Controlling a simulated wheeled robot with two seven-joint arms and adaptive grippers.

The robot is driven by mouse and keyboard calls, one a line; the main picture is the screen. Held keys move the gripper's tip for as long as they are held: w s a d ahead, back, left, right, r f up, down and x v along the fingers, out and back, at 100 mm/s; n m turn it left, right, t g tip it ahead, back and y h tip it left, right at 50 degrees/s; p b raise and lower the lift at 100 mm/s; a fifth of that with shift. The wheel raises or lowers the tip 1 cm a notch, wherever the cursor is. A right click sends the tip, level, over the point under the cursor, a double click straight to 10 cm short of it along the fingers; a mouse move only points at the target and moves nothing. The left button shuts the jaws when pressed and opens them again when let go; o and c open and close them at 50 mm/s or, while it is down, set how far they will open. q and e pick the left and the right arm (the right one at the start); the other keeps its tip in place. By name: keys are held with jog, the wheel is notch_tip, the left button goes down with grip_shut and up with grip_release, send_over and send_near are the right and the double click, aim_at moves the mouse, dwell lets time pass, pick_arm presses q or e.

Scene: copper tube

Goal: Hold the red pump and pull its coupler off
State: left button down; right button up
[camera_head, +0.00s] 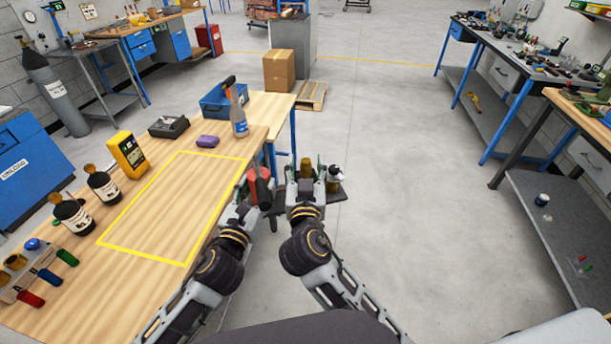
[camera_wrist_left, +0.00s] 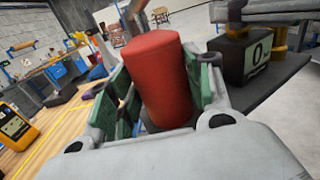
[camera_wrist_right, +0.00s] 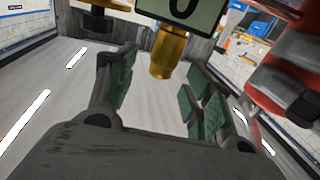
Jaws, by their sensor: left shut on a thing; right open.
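The red pump (camera_wrist_left: 160,75) stands as a red cylinder between the green-padded fingers of my left gripper (camera_head: 256,187), which is shut on it. The pump also shows red in the head view (camera_head: 261,173) and at the right of the right wrist view (camera_wrist_right: 275,70). My right gripper (camera_head: 304,187) is open beside it, to the right. In the right wrist view, a brass cylinder (camera_wrist_right: 168,55) shows beyond and between the open fingers, apart from the pads. I cannot tell whether it is the coupler, which I cannot pick out clearly.
A dark box with a display (camera_wrist_left: 245,55) reading 0 stands near the pump. The wooden bench (camera_head: 215,165) with a yellow outline lies to the left. Open floor is to the right.

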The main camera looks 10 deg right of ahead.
aim_at(306, 160)
pick_arm(q)
jog(key=shift+r, duration=0.4)
pick_arm(e)
jog(key=shift+w+d, duration=0.15)
jog(key=shift+w, duration=0.55)
jog(key=shift+w+d, duration=0.1)
jog(key=shift+w, duration=0.55)
grip_shut()
jog(key=shift+r, duration=1.2)
jog(key=shift+r, duration=1.95)
